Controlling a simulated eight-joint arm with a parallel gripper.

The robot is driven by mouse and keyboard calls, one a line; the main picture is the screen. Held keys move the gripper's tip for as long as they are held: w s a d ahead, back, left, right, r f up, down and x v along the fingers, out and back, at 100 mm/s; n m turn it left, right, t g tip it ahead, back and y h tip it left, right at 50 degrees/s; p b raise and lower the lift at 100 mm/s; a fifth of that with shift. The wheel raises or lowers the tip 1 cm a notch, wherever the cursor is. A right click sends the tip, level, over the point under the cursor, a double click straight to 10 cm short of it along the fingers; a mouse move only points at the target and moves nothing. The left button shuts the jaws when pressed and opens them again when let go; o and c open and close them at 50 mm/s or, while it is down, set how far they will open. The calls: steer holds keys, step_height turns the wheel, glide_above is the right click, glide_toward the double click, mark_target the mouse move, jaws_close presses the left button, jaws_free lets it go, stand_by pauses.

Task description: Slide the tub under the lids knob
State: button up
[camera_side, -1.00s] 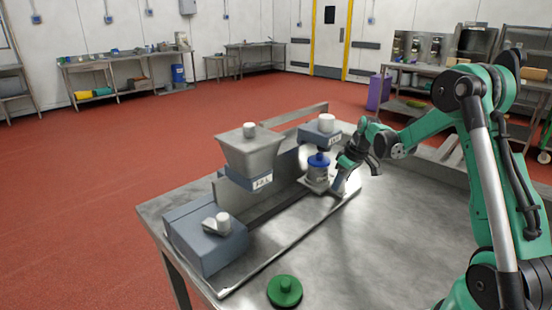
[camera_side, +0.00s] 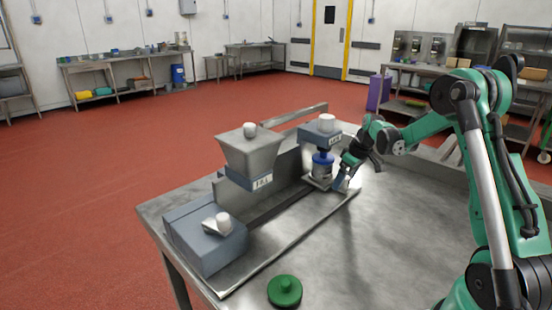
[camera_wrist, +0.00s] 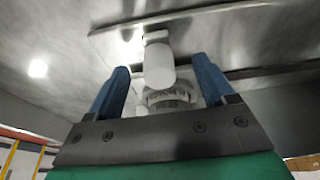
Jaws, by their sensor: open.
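The tub (camera_side: 321,172), pale with a blue top, stands upright on the machine's track in the side view. It is below the lids station (camera_side: 320,134), which carries a white knob (camera_side: 327,122) on top. I cannot tell if it is exactly in line with the knob. My gripper (camera_side: 343,183) is low, just right of the tub; contact is unclear. In the wrist view my gripper (camera_wrist: 162,85) has its blue fingers spread. A pale rounded cylinder (camera_wrist: 158,62) and a ribbed grey round part (camera_wrist: 172,97) show between them; I cannot tell what they are.
The fill hopper (camera_side: 250,152) with its white knob stands left of the tub. A grey-blue box (camera_side: 200,245) with another white knob is at the track's near end. A green round lid-like piece (camera_side: 285,291) lies at the front. The table right of the track is clear.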

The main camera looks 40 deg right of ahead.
steer(key=shift+v, duration=2.5)
steer(key=shift+r, duration=0.1)
steer(key=v, duration=0.5)
steer(key=shift+s+r, duration=0.15)
steer(key=shift+r, duration=0.05)
